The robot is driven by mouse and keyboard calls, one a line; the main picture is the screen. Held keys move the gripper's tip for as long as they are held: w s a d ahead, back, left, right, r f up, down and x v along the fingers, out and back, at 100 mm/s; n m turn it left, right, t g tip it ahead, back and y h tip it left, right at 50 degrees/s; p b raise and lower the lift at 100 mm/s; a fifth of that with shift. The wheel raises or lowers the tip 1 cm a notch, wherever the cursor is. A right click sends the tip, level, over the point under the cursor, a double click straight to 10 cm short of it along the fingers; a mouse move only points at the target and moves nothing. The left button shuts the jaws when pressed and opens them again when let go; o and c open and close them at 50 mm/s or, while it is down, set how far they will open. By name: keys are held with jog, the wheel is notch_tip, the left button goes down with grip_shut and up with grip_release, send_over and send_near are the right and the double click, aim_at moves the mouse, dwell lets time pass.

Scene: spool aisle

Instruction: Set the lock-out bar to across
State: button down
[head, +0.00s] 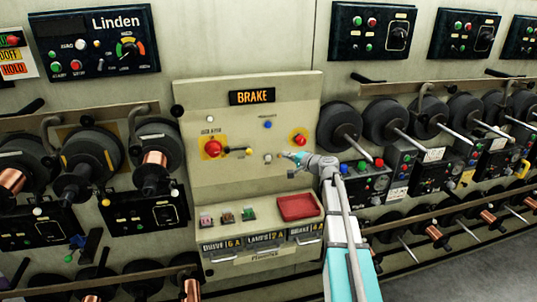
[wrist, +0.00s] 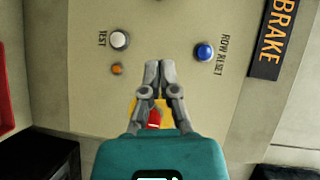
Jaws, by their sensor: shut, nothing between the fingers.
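The likely lock-out bar is a dark bar (head: 236,149) with a yellow tip, reaching right from a red knob (head: 212,148) on the cream BRAKE panel. It lies about level; its label is too small to read surely. My gripper (head: 287,155) is in front of the panel, right of the bar's tip and apart from it. In the wrist view my gripper (wrist: 158,66) has its fingers together, with nothing between them. The bar is not clearly seen there.
A white TEST button (wrist: 120,40), a small orange lamp (wrist: 117,69) and a blue ROW RESET button (wrist: 204,52) are near the gripper. A red button (head: 299,140) on yellow is just above it. A red tray (head: 298,207) sits below.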

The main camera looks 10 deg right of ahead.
jog(key=s+a+b+x, duration=0.1)
jog(key=a+b+x, duration=0.1)
jog(key=x, duration=1)
jog(key=shift+a+f, duration=0.25)
jog(key=shift+a, duration=0.1)
jog(key=shift+a, duration=2.75)
